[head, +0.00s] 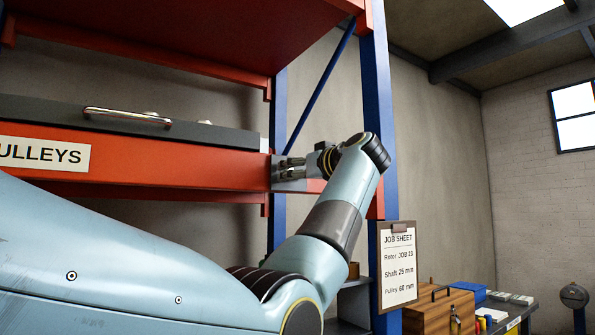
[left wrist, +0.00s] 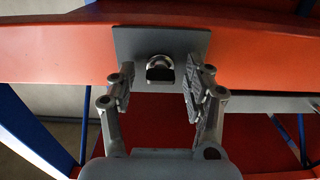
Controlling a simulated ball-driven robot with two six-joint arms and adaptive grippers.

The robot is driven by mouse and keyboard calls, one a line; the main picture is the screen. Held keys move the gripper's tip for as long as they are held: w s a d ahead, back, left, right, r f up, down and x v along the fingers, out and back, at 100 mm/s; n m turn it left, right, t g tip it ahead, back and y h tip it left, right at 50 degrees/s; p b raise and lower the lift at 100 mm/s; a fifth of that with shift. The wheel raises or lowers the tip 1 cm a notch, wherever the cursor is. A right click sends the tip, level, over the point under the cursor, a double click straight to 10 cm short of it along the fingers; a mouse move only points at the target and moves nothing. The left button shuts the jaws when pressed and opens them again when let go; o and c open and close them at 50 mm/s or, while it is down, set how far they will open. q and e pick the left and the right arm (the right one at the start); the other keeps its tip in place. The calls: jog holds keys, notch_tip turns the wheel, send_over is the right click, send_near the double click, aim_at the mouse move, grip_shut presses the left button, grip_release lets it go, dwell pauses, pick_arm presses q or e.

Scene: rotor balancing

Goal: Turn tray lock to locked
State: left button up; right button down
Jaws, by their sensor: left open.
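The tray lock shows in the left wrist view as a small round metal-and-black knob (left wrist: 159,69) on a grey plate (left wrist: 185,43) fixed to the orange shelf beam. I cannot tell its lock setting. My left gripper (left wrist: 162,88) is open, with one finger on each side of the knob and no visible contact. In the head view, my left gripper (head: 305,164) is at the right end of the beam, in front of the grey plate (head: 288,184), and hides the knob. The dark tray (head: 215,136) with a metal handle (head: 127,116) sits above the beam. My right gripper is not in view.
A blue rack post (head: 376,90) stands just right of my left wrist. A job sheet clipboard (head: 398,265) hangs on it. A wooden box (head: 440,310) is at lower right. A PULLEYS label (head: 45,153) marks the orange beam (head: 180,163).

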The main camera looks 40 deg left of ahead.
pick_arm(q)
jog(key=shift+c, duration=0.3)
jog(key=c, duration=0.7)
jog(key=shift+w+d+f, duration=0.1)
jog(key=shift+w, duration=0.15)
grip_shut()
jog(key=shift+f, duration=0.1)
